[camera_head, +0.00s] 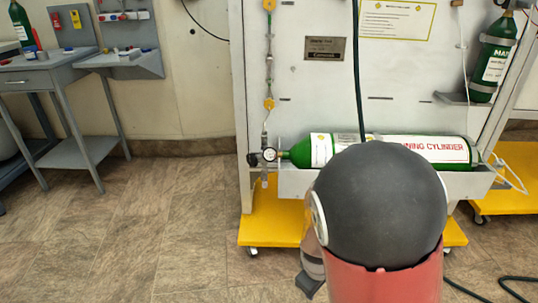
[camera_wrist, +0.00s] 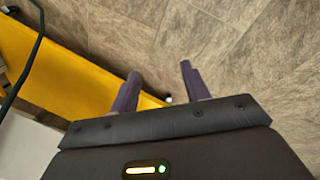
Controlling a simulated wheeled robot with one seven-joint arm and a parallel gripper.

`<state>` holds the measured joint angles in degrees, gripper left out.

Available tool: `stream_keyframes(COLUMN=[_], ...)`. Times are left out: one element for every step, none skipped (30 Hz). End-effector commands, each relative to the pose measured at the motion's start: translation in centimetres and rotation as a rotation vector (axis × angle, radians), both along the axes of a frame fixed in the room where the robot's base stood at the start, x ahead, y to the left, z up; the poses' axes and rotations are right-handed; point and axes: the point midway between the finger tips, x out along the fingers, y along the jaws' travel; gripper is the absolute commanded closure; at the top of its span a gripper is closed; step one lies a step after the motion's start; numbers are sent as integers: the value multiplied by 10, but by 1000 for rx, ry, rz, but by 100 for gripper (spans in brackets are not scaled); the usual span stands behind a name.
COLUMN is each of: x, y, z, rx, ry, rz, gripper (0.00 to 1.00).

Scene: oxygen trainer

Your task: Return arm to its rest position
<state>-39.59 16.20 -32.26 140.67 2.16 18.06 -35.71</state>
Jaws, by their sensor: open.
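My gripper (camera_wrist: 160,72) shows in the wrist view with its two dark fingers spread apart and nothing between them. It points down over the tiled floor, beside the edge of a yellow base. In the head view, my arm's dark rounded joint and red link fill the lower centre. They hide part of the white stand and its yellow base (camera_head: 268,224). A grey piece at the lower left of the arm is partly hidden, and the fingers cannot be made out there.
A green training cylinder (camera_head: 322,150) lies in a tray (camera_head: 296,183) on the white stand (camera_head: 300,85), with a gauge (camera_head: 269,154) at its left end. A dark hose (camera_head: 358,70) hangs down the panel. A grey table (camera_head: 40,78) stands left. Tiled floor (camera_head: 170,220) is clear between.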

Motion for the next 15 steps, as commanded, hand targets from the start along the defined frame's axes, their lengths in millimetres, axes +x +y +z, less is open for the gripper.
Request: stream_keyframes(x=[-1,-3,-6,-8,-11,-15,-18,-22,-27,-32,-37,-44,-50,-56,-65], y=[1,2,2,2,1,0,-1,-2,-5,-7,-9,-12,-14,-16,-19], z=[22,33,48,59,71,86,98,110,125,137,148,163,173,183,196], rx=[61,90,127,152,177,207,228,248,271,286,301,316,327,334,343], ry=[-22,-29,-41,-50,-60,-76,-89,-101,-121,-134,-150,-173,-190,-208,-232], rz=[-58,-90,-131,-161,-190,-228,-256,-285,-321,-347,-374,-408,-434,-460,-493], gripper=[54,54,54,54,54,54,54,54,54,54,54,54,54,54,54])
